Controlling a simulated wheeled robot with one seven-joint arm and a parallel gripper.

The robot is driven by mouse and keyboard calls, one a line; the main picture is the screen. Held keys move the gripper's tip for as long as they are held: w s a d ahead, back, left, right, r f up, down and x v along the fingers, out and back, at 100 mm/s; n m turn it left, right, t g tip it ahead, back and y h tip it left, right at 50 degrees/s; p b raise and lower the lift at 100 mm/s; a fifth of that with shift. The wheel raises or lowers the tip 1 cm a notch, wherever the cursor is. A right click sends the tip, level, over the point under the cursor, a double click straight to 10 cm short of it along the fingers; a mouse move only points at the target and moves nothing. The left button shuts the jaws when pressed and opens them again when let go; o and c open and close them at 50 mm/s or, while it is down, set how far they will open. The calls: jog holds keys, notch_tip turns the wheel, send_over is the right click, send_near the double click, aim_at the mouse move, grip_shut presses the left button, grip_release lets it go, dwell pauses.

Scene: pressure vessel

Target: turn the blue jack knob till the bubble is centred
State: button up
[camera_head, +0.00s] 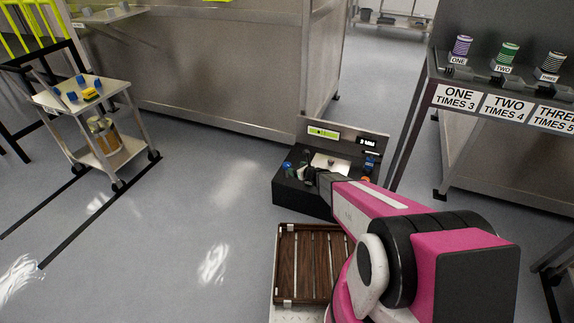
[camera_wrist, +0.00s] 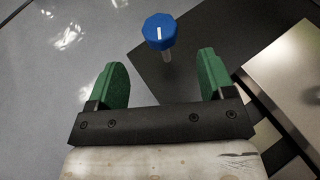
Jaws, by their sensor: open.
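The blue jack knob (camera_wrist: 159,32) is an eight-sided blue cap with a white mark on a thin pale stem in the wrist view. In the head view the blue knob (camera_head: 287,166) is at the left end of a black console (camera_head: 300,194). My gripper (camera_wrist: 160,68) is open, with its two green fingers apart. The knob lies beyond the fingertips, between their lines, and is not touched. A yellow-green level vial (camera_head: 323,132) shows on the console's upright back panel; its bubble is too small to place. My gripper (camera_head: 310,174) also shows over the console.
An orange knob (camera_head: 366,180) and a blue part (camera_head: 370,163) are at the console's right. A wooden slatted crate (camera_head: 313,262) is in front. A trolley (camera_head: 104,130) stands left, and a bench with labelled spools (camera_head: 508,56) stands right. Open floor lies left of the console.

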aim_at(288, 165)
jog(key=x, duration=0.9)
jog(key=shift+w+a, duration=0.2)
jog(key=shift+c, duration=0.2)
jog(key=c, duration=0.9)
